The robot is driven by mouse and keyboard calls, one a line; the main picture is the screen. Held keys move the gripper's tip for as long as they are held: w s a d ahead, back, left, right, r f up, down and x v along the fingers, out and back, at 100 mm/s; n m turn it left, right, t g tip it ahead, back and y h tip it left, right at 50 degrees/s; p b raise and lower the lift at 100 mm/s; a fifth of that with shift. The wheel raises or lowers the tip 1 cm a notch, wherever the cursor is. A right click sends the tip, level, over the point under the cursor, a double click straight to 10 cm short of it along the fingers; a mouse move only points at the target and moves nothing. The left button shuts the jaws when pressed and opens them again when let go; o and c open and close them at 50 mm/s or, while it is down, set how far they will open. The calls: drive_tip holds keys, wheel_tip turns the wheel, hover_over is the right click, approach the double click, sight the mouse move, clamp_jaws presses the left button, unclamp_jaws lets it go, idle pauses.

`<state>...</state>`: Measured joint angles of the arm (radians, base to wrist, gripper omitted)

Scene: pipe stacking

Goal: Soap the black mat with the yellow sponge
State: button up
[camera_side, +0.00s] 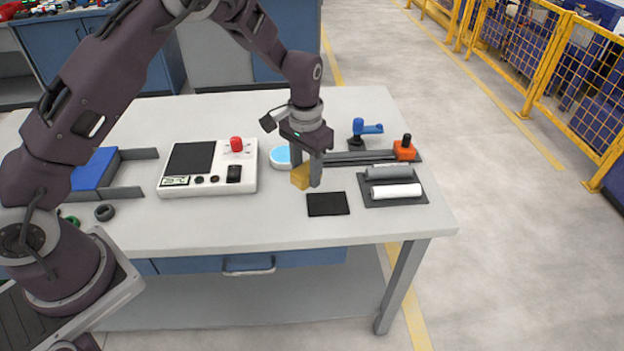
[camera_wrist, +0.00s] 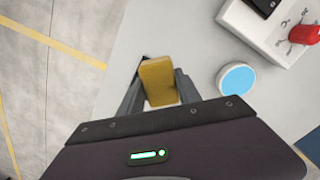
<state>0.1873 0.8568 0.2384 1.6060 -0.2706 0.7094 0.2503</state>
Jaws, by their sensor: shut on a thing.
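The yellow sponge (camera_side: 300,177) is between the fingers of my gripper (camera_side: 307,179), which is shut on it. In the wrist view the sponge (camera_wrist: 158,82) sits upright between the two fingers of my gripper (camera_wrist: 158,92). The black mat (camera_side: 327,204) lies flat on the table, just in front and to the right of the sponge in the side view. The sponge and the mat look apart there. In the wrist view a dark bit behind the sponge may be the mat, mostly hidden. A round dish with a light blue surface (camera_side: 280,157) stands behind the sponge; it also shows in the wrist view (camera_wrist: 237,79).
A white device (camera_side: 248,184) with a red knob stands left of the sponge. A grey tray (camera_side: 423,197) with two rollers lies right of the mat. A rail with an orange block (camera_side: 404,151) and a blue tool (camera_side: 368,128) stand behind. The table's front edge is clear.

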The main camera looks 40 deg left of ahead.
drive_tip(key=shift+s+d, duration=0.15)
drive_tip(key=shift+s, duration=0.05)
hover_over(307, 203)
drive_tip(key=s, duration=0.1)
drive_tip(key=shift+d+f, duration=0.2)
drive_tip(key=shift+f, duration=1.2)
drive_tip(key=shift+d+f, duration=0.2)
drive_tip(key=shift+f, duration=1.15)
wheel_tip(307, 203, down, 3)
drive_tip(key=shift+w+d+r, duration=0.1)
drive_tip(key=shift+r, duration=0.1)
drive_tip(key=shift+w+d+r, duration=0.25)
drive_tip(key=shift+w+d, duration=0.05)
drive_tip(key=shift+w, duration=0.05)
drive_tip(key=shift+w+d+f, duration=0.2)
drive_tip(key=shift+w+d, duration=2.95)
drive_tip(key=shift+d, duration=0.1)
drive_tip(key=shift+s+a, duration=3.65)
drive_tip(key=shift+a, duration=0.05)
drive_tip(key=shift+w+a, duration=0.25)
drive_tip(key=shift+w, duration=0.1)
drive_tip(key=shift+w+d, duration=3.65)
drive_tip(key=shift+d, duration=0.05)
drive_tip(key=shift+s+a, duration=3.6)
drive_tip(key=shift+s+a+r, duration=0.1)
drive_tip(key=shift+r, duration=3.95)
